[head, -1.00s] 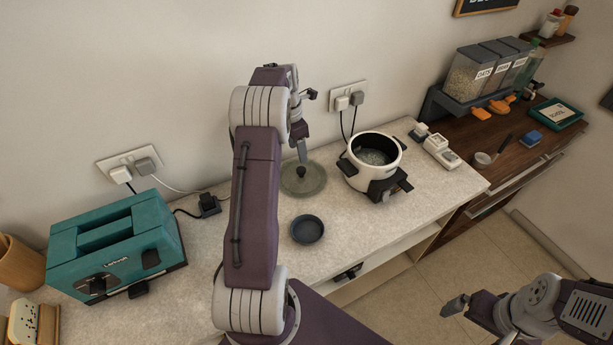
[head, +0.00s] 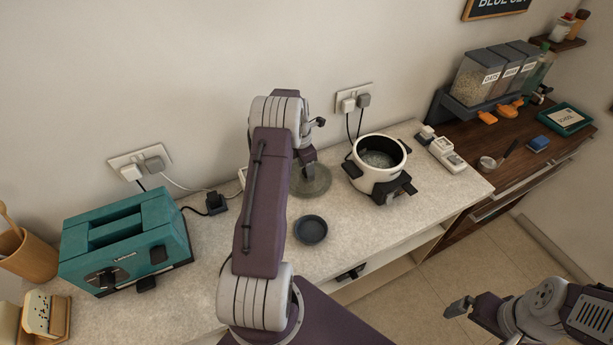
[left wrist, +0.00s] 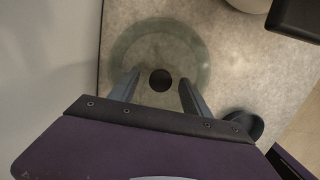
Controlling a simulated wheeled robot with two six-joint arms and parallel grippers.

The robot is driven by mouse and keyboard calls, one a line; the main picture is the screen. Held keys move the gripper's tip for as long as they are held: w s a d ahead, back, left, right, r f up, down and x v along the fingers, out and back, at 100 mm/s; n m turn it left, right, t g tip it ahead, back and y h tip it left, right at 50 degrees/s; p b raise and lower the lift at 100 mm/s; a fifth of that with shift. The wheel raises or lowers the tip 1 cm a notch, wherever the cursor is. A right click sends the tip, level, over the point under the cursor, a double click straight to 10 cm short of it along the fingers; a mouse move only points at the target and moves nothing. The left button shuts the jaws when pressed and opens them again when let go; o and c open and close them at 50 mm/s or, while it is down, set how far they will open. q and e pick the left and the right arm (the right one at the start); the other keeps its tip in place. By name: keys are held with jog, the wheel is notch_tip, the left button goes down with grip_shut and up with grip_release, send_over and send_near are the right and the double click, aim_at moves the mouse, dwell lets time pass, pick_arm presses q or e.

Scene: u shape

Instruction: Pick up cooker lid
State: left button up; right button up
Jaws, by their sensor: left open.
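The cooker lid (head: 318,184) is a round, greenish glass disc lying flat on the counter, left of the cooker. In the left wrist view the lid (left wrist: 192,52) shows its dark round knob (left wrist: 160,80) at the centre. My left gripper (left wrist: 158,92) is open, with one finger on each side of the knob; I cannot tell whether they touch it. In the head view my left arm hides part of the lid and the knob. The white cooker (head: 374,178) stands open to the right. My right gripper (head: 462,306) is over the floor, away from the lid; its jaws are unclear.
A small dark bowl (head: 310,230) sits in front of the lid. A teal toaster (head: 125,243) stands at the left. The wall is close behind the lid. A brown-topped counter (head: 512,150) holds dispensers (head: 494,75) at the right.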

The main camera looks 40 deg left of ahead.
pick_arm(q)
grip_shut()
dwell(1.4)
